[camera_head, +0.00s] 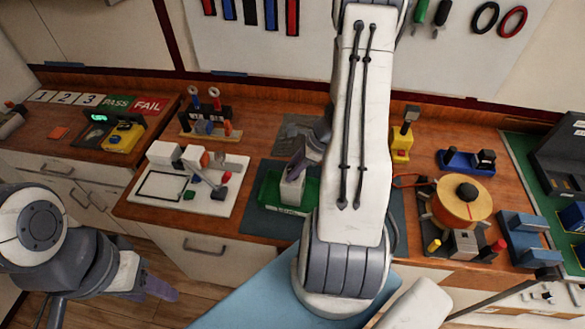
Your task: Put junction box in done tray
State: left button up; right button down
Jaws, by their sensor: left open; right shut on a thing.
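A white box-shaped part (292,190), which looks like the junction box, is in or just above the green tray (268,188) at the middle of the bench. My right gripper (298,165) reaches down over the tray and is shut on the box's upper part. Whether the box touches the tray floor cannot be told. My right arm hides the tray's right part. My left gripper (158,289) hangs low at the left, in front of the bench and away from the objects; it is open and empty.
A white board (215,205) with several small parts lies left of the green tray. A cable spool (462,203), a yellow device (402,143) and blue blocks (520,235) stand to the right. A tool stand (208,120) is behind. Bare wood shows at the back left.

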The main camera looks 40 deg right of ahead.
jog(key=shift+f, duration=0.1)
jog(key=shift+c, duration=2.2)
grip_release()
jog(key=b+v, duration=0.1)
jog(key=v, duration=1.1)
